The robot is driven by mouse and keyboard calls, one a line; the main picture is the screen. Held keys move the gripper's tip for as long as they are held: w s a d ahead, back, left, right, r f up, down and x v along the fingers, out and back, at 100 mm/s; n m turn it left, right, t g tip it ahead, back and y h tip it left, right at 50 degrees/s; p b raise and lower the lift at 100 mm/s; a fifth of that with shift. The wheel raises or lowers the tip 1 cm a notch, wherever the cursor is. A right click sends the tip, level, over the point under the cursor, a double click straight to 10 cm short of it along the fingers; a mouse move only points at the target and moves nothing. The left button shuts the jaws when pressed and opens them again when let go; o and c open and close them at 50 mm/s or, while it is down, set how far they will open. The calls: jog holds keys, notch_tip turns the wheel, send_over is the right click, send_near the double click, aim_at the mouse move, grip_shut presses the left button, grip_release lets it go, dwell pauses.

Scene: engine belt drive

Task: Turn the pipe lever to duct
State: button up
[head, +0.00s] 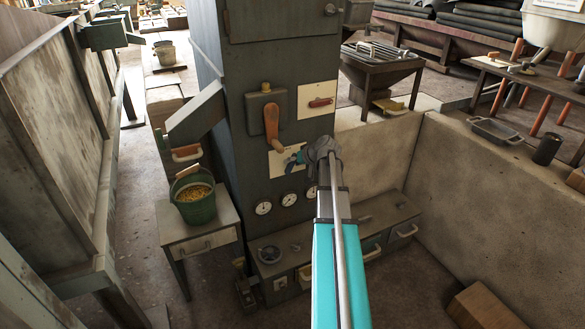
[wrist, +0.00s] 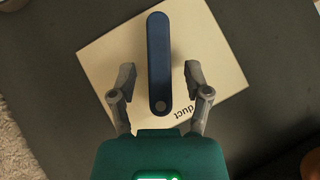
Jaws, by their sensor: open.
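A dark blue lever (wrist: 158,60) lies across a cream plate (wrist: 232,75) in the wrist view, with a small round spot near its lower end. The word "duct" is printed on the plate, right of that end. My gripper (wrist: 160,88) is open, one finger on each side of the lever, with a gap on both sides. In the head view my gripper (head: 300,157) is at the cream plate (head: 277,165) on the front of the dark cabinet and hides much of the lever. Any other label on the plate is not readable.
Above the plate are an orange-handled lever (head: 271,122) on a box and a red lever (head: 321,102) on a pale plate. Round gauges (head: 264,207) sit below. A green bucket (head: 194,200) stands on a small table at left. A concrete wall (head: 480,190) is at right.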

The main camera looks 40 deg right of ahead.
jog(key=shift+w+a+f, duration=0.1)
jog(key=shift+w+f, duration=0.3)
jog(key=shift+w, duration=0.05)
grip_shut()
